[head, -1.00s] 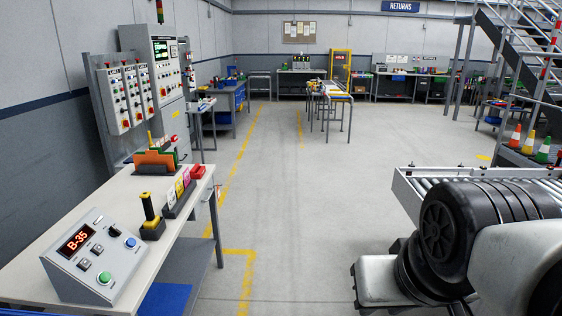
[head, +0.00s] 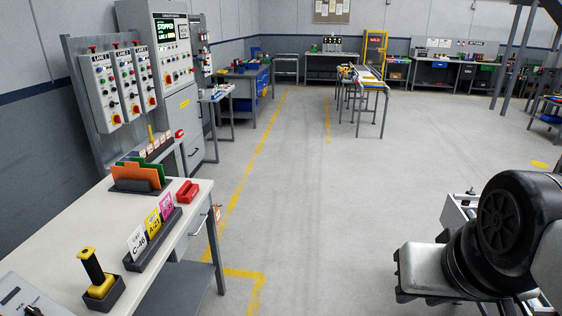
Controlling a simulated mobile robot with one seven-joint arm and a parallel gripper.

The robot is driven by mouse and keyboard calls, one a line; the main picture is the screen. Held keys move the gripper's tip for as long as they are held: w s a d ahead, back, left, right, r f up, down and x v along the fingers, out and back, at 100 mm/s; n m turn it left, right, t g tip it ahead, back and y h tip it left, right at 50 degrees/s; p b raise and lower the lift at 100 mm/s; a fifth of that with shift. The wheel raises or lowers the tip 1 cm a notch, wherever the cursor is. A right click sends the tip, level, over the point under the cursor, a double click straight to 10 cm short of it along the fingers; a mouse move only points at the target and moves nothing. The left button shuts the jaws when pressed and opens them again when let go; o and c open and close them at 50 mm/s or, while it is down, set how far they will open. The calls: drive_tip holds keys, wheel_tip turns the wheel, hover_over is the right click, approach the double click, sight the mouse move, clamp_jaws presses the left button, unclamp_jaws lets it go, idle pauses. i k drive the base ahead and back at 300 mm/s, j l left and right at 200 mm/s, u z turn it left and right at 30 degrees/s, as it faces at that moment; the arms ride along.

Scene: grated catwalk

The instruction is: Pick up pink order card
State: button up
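The pink order card (head: 167,206) stands upright in a dark grey card holder (head: 150,252) on the light-topped desk at the left. It is at the far end of the row, behind a yellow card marked A-21 (head: 153,224) and a white card marked C-46 (head: 137,243). The yellow card partly overlaps it. My gripper is not in view. Only a part of my arm shows at the lower right, well apart from the desk and the cards.
On the desk (head: 85,222) are a yellow-and-black handled stamp (head: 97,275), a red object (head: 188,191), an orange folder (head: 137,178) in a rack and a control box (head: 22,298). A control cabinet (head: 172,75) stands behind. The floor (head: 300,200) right of the desk is clear.

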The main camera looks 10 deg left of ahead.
sight(166, 205)
drive_tip(key=i+u, duration=0.25)
drive_tip(key=i, duration=0.5)
drive_tip(key=i+l+u, duration=0.15)
drive_tip(key=i+u, duration=0.15)
drive_tip(key=i, duration=0.45)
drive_tip(key=i+u, duration=0.2)
drive_tip(key=u, duration=0.2)
drive_tip(key=i+u, duration=0.2)
drive_tip(key=u, duration=0.15)
drive_tip(key=i+u, duration=0.2)
drive_tip(key=u, duration=0.2)
drive_tip(key=i+l+u, duration=0.15)
drive_tip(key=u, duration=0.2)
drive_tip(key=i+u, duration=0.45)
drive_tip(key=u, duration=0.2)
